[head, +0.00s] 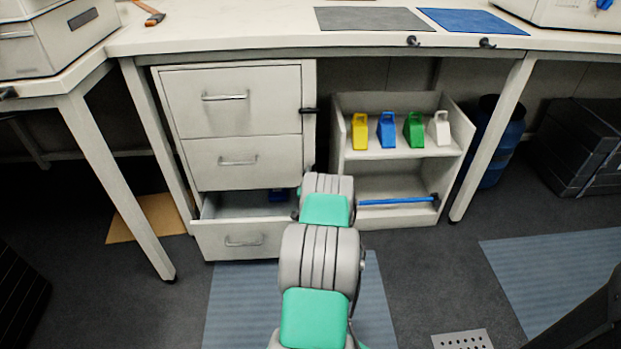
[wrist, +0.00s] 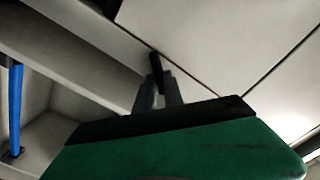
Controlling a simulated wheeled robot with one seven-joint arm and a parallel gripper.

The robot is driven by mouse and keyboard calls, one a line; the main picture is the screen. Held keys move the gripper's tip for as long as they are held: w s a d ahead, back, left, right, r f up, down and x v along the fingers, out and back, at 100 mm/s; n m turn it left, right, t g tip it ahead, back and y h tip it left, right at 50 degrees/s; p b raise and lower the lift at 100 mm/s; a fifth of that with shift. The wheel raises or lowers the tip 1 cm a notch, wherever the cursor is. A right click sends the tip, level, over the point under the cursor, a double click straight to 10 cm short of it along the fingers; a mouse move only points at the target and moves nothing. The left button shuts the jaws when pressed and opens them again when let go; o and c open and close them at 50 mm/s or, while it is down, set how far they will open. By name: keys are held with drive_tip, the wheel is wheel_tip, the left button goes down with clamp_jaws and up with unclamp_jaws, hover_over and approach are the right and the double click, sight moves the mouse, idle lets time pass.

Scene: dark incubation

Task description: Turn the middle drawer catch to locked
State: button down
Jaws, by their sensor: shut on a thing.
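A pale drawer cabinet (head: 309,80) stands under the bench, with the middle drawer (head: 222,160) closed. In the head view, my arm reaches to the cabinet's right edge and hides my gripper and the catch by the middle drawer. In the wrist view, my gripper (wrist: 158,97) is shut on a small black catch (wrist: 155,62). The catch sticks out past the fingertips, near the edge of a pale drawer front (wrist: 205,50). Part of the catch is hidden between the fingers. I cannot tell which setting it is at.
The top drawer (head: 180,102) is closed, with a black catch (head: 309,110) lying crosswise at its right. A shelf unit (head: 347,212) to the right holds several coloured bottles and a blue bar (head: 395,201).

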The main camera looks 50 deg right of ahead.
drive_tip(key=shift+s+d+f+m+b, duration=0.15)
drive_tip(key=shift+m+b, duration=0.2)
drive_tip(key=shift+m, duration=2)
drive_tip(key=shift+w+d+r+m+b, duration=0.1)
drive_tip(key=shift+m+b, duration=0.25)
drive_tip(key=shift+m, duration=2)
drive_tip(key=c, duration=1.4)
unclamp_jaws()
drive_tip(key=shift+f, duration=0.15)
drive_tip(key=shift+c, duration=0.2)
drive_tip(key=shift+a, duration=0.15)
drive_tip(key=p+v, duration=0.1)
drive_tip(key=v, duration=0.6)
drive_tip(key=shift+s+a, duration=0.25)
drive_tip(key=shift+s, duration=0.05)
drive_tip(key=shift+w, duration=0.1)
